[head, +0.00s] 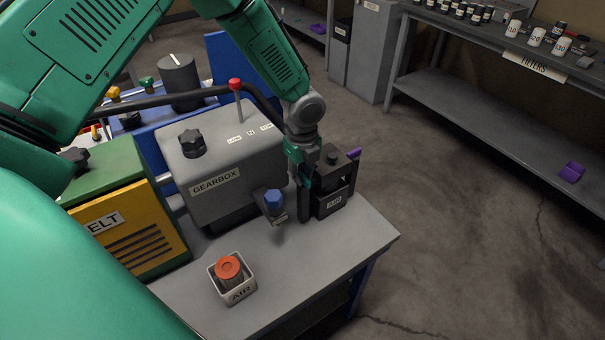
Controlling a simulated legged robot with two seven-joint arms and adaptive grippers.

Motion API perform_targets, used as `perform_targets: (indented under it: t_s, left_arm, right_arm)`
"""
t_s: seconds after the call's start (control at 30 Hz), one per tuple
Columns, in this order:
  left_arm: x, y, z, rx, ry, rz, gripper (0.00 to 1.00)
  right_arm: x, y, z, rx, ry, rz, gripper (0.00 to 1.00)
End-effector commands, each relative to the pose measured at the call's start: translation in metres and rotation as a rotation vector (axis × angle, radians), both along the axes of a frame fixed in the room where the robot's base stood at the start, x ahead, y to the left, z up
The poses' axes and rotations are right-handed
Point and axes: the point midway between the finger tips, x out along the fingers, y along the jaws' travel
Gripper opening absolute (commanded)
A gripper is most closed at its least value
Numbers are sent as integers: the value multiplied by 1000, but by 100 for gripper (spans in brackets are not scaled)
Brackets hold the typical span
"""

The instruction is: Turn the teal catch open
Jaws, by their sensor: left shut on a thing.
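A dark box labelled AIR (331,203) stands at the right end of the grey bench, with a black knob on top and a purple tab at its back right. My left gripper (304,186) reaches down from above to the left side of this box and is shut at the teal catch there. The gripper covers most of the catch, so its angle cannot be told. My right gripper is not in view.
A grey gearbox (228,178) with a red-topped lever stands left of the gripper. A blue knob (274,199) is close by. The front right of the bench (345,245) is clear.

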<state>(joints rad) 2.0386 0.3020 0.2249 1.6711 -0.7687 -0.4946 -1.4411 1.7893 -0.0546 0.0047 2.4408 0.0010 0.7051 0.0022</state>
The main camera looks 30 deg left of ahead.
Motion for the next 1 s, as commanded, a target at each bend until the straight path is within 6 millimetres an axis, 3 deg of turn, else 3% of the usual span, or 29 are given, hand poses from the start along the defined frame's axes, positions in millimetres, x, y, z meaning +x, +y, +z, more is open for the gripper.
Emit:
perform_targets:
  t_s: [0.27,0.3,0.8,1.0]
  left_arm:
    - [-1,-3,-2,-3,2,-5,0]
    - [-1,-3,-2,-3,2,-5,19]
    - [-1,0,1,-1,-1,-2,19]
    - [0,0,25,-2,-5,-2,19]
  right_arm:
    - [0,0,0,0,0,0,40]
    - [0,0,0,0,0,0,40]
    - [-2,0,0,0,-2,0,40]
    - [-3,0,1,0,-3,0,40]
